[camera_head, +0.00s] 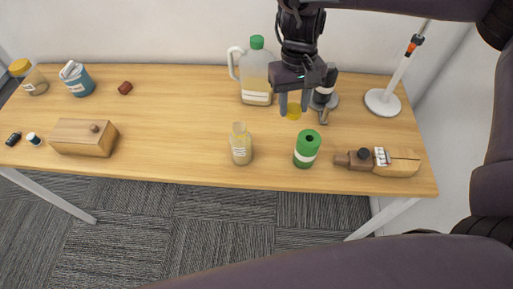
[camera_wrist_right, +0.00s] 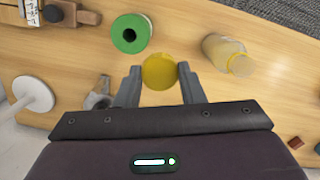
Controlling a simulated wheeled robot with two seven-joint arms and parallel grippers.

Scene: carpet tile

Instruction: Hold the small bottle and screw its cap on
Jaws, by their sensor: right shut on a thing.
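The small bottle (camera_head: 241,150), pale yellow with a white label, stands upright near the middle of the table. It also shows in the right wrist view (camera_wrist_right: 219,47), with its neck end towards the camera. My right gripper (camera_head: 294,107) is shut on a round yellow cap (camera_wrist_right: 159,71), held between its fingertips above the table. The cap also shows in the head view (camera_head: 294,112). The gripper is to the right of the bottle and farther back, apart from it. My left gripper is not in view.
A green roll (camera_head: 307,148) stands right of the bottle. A jug with a green cap (camera_head: 257,80) is behind. A wooden block-like tool (camera_head: 397,163) and a white stand (camera_head: 382,102) are at the right. A wooden box (camera_head: 82,138) is at the left.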

